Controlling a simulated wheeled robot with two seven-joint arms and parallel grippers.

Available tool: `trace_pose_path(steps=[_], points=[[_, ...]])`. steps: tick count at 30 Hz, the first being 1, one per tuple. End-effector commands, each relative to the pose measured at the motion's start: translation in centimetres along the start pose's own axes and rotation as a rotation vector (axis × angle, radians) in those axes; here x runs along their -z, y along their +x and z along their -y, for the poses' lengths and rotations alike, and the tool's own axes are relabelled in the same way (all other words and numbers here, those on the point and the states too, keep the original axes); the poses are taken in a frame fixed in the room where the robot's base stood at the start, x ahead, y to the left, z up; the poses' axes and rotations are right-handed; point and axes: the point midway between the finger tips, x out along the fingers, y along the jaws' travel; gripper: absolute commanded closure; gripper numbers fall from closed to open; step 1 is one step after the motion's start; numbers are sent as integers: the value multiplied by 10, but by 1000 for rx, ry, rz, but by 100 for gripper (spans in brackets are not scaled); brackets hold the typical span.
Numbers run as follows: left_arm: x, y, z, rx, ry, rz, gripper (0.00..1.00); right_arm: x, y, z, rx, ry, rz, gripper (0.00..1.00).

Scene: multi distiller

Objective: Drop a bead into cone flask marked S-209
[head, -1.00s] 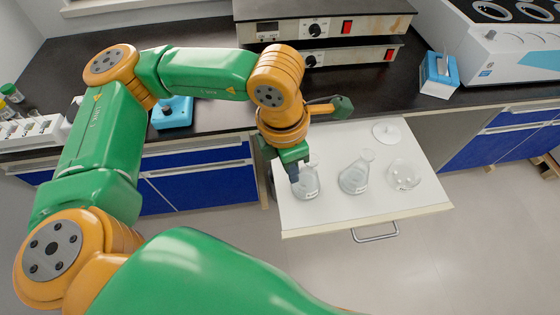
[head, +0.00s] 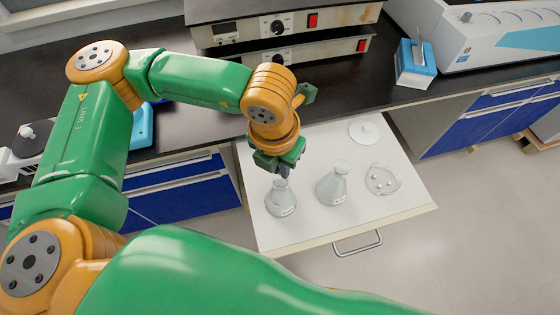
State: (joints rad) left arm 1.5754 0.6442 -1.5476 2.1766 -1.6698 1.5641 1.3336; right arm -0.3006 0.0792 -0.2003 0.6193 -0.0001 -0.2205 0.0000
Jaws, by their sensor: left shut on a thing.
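My left gripper (head: 284,172) points down right at the mouth of the left cone flask (head: 281,202), a clear glass flask standing upright on the white pull-out board (head: 310,228). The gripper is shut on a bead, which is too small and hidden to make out. A second cone flask (head: 332,188) stands to the right, also upright. Both carry small labels that I cannot read. A round glass dish (head: 382,180) with a few small white beads lies right of the flasks. My right gripper is not in view.
A round white lid (head: 365,132) lies at the back of the board. Heater units (head: 285,35) with red switches stand on the dark bench (head: 345,90) behind. A blue-and-white box (head: 415,65) and a white machine (head: 490,35) are at the right.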

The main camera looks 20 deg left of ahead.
Motion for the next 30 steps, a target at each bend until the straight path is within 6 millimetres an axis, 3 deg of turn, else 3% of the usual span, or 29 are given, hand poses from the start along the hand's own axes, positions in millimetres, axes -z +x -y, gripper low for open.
trace_pose_path(steps=[30], points=[[-2, -1, 0, 0, 1, 0, 100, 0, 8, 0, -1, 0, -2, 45]])
